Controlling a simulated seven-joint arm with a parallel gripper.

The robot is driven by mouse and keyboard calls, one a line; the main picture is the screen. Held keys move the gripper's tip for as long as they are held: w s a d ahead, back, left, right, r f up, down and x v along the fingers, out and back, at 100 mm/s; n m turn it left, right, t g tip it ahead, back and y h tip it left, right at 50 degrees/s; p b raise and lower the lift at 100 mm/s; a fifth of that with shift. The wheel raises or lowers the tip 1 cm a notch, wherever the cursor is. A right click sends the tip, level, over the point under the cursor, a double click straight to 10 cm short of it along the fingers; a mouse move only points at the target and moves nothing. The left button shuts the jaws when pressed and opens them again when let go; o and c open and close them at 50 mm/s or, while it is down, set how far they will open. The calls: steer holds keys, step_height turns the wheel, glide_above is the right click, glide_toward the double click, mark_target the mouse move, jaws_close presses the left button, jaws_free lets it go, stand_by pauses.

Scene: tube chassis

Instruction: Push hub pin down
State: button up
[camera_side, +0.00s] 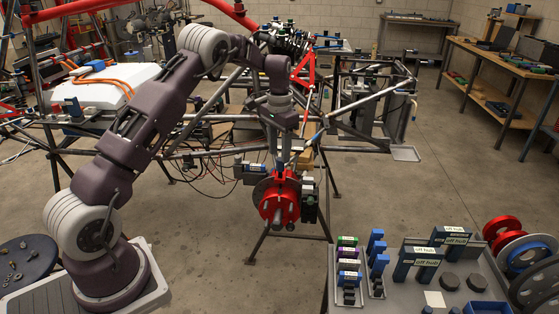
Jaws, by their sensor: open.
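A red hub (279,199) with a dark brake disc behind it is mounted at the front of the tube chassis (345,150). Short silvery stubs stick out of the lower part of its face. I cannot make out for certain which small part is the hub pin. My gripper (284,160) points down just above the hub, near its upper edge. It is open. Its fingers are small in this view, and I cannot tell whether they touch anything.
Dark blocks with a white label (262,168) and a black caliper-like part (309,199) flank the hub. Wires hang at its left. A grey table (394,300) at the lower right bears labelled tools, blue holders and wheels. The floor around the chassis stand is clear.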

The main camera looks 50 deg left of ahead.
mark_target(279, 159)
step_height(279, 159, down, 4)
steer(key=shift+r, duration=0.15)
steer(key=shift+c, duration=0.2)
jaws_close()
